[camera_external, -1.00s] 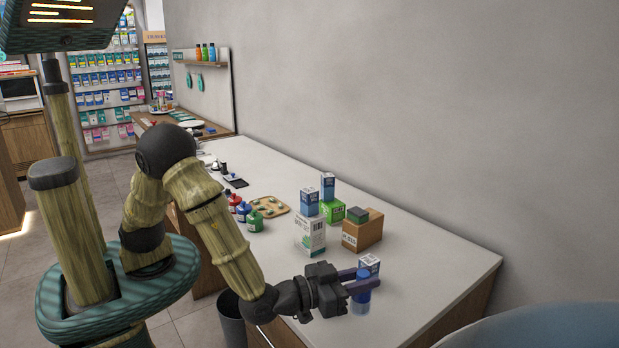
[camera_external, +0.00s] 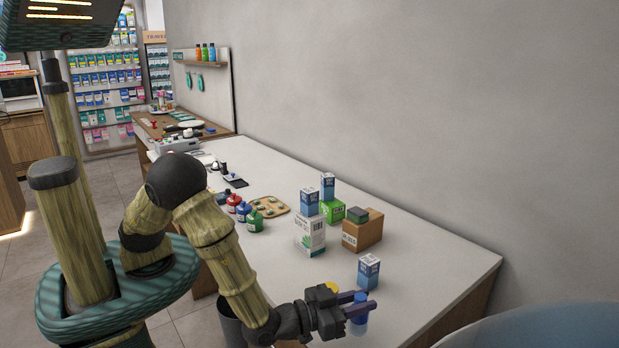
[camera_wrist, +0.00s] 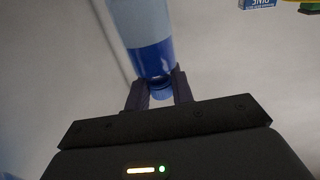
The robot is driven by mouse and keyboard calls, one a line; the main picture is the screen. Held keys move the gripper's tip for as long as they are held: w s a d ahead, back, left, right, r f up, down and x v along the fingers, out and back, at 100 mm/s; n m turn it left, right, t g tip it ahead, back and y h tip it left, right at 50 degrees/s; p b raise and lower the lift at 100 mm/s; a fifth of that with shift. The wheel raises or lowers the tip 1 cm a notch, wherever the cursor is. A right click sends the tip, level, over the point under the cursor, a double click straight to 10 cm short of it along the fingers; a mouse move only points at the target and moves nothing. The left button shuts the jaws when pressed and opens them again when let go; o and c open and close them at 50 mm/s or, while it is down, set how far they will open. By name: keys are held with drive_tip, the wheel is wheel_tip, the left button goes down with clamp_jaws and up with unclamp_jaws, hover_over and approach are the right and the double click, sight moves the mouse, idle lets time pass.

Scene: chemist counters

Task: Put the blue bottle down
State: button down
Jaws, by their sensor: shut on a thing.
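The blue bottle (camera_external: 359,325) is upright, or nearly so, near the front edge of the white counter (camera_external: 420,245). My gripper (camera_external: 366,307) is shut on it just below its blue cap, fingers reaching in from the left. In the wrist view the bottle (camera_wrist: 140,22) has a light blue body with a darker blue band, and its narrow end sits between my two fingers (camera_wrist: 160,92). I cannot tell whether its base touches the counter.
A small blue-and-white box (camera_external: 369,271) stands just behind the bottle. A yellow thing (camera_external: 332,287) is partly hidden behind my gripper. A white box (camera_external: 310,235), a brown carton (camera_external: 362,232) and several bottles (camera_external: 255,220) stand farther back. The counter's right part is clear.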

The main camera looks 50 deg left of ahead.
drive_tip(key=shift+f, duration=1.9)
drive_tip(key=shift+f, duration=0.1)
drive_tip(key=c, duration=1.2)
unclamp_jaws()
drive_tip(key=shift+f, duration=0.1)
drive_tip(key=b+v, duration=0.2)
drive_tip(key=v, duration=1.5)
drive_tip(key=shift+s+b, duration=0.2)
drive_tip(key=shift+b, duration=0.2)
drive_tip(key=shift+o, duration=0.2)
drive_tip(key=shift+d+f, duration=0.1)
drive_tip(key=shift+f, duration=0.05)
